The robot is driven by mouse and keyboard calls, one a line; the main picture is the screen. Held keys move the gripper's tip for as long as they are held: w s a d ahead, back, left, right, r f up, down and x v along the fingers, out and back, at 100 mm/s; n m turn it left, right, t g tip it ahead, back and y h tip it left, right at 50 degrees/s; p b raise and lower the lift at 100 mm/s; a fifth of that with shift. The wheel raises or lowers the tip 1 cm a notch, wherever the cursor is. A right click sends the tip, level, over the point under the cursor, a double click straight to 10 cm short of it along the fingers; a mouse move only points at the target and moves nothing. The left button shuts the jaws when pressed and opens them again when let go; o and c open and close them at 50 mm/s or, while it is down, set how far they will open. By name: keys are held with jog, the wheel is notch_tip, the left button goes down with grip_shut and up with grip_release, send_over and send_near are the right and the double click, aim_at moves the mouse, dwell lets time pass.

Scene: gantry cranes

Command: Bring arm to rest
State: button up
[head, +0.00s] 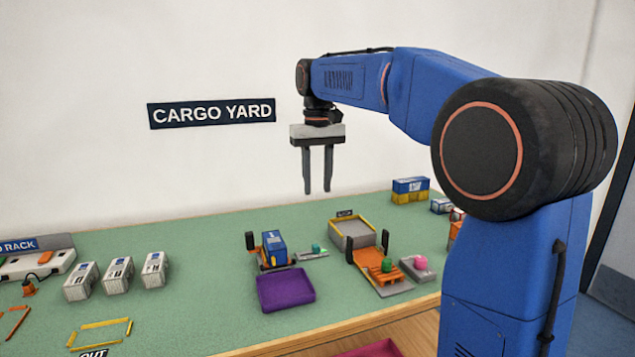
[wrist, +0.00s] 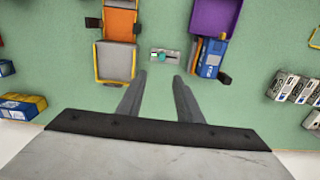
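My gripper (head: 317,187) hangs from my blue arm, pointing down, high above the green table (head: 200,238) and in front of the white wall. Its two grey fingers are apart with nothing between them. The wrist view shows the same gripper (wrist: 159,76) from above, with bare green table and a small grey plate with a teal knob (wrist: 166,55) beyond the fingertips. The fingers touch nothing.
Below stand a blue container (head: 274,248) on an orange carrier, a purple tray (head: 286,290), a yellow-edged grey tray (head: 352,233) and an orange platform (head: 384,276). Several white containers (head: 118,274) stand left. A blue and yellow block (head: 411,190) is at the back. The air around the gripper is clear.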

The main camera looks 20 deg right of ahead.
dwell(0.4)
jog(key=s+d+f+t, duration=0.1)
jog(key=s+f, duration=0.3)
jog(key=s, duration=0.5)
jog(key=s+d+f+t, duration=0.1)
jog(key=s+f, duration=0.2)
jog(key=s, duration=0.6)
jog(key=s+f+t, duration=0.2)
jog(key=s+f, duration=1.2)
jog(key=s, duration=0.1)
jog(key=shift+s+d+f+t, duration=0.15)
jog(key=shift+s+f+t, duration=0.15)
jog(key=shift+f+t, duration=0.1)
jog(key=shift+r, duration=0.1)
dwell(1.2)
